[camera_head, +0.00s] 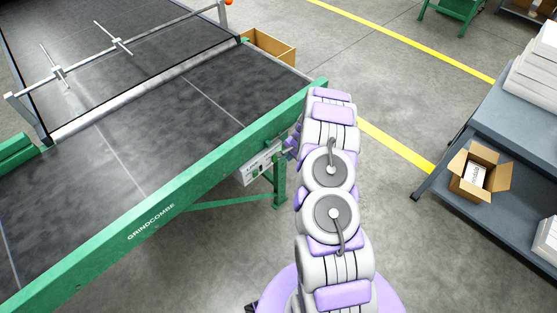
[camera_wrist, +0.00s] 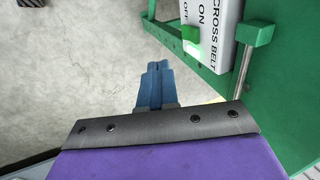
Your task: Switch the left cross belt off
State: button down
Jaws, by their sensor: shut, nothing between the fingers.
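A pale switch box (camera_wrist: 211,62) stands at the top of the wrist view, with sideways lettering that reads CROSS BELT, ON and OFF. A bright green switch piece (camera_wrist: 191,42) sits on it; I cannot tell its setting. In the head view the box (camera_head: 258,168) hangs under the green side rail of the belt table (camera_head: 150,222), partly behind my arm. My gripper (camera_wrist: 158,66) shows two blue fingers closed together and empty. In the wrist view the fingertips are below and left of the green switch piece, apart from it. My arm hides the gripper in the head view.
A metal bar with a green block (camera_wrist: 258,33) stands right of the box. A green leg (camera_head: 280,180) and brace support the table. A grey bench (camera_head: 455,150) with an open carton (camera_head: 497,172) stands at the right. Floor between is clear.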

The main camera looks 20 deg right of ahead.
aim_at(275, 158)
jog(key=w+a+f+b, duration=0.1)
jog(key=w+f+b, duration=0.1)
jog(key=w+f, duration=0.4)
jog(key=x, duration=0.4)
jog(key=shift+s+a+f+b, duration=0.15)
jog(key=shift+s+a+b, duration=0.1)
jog(key=shift+b, duration=0.1)
jog(key=shift+a, duration=0.1)
jog(key=shift+w+f, duration=0.1)
jog(key=shift+w, duration=0.15)
dwell(0.5)
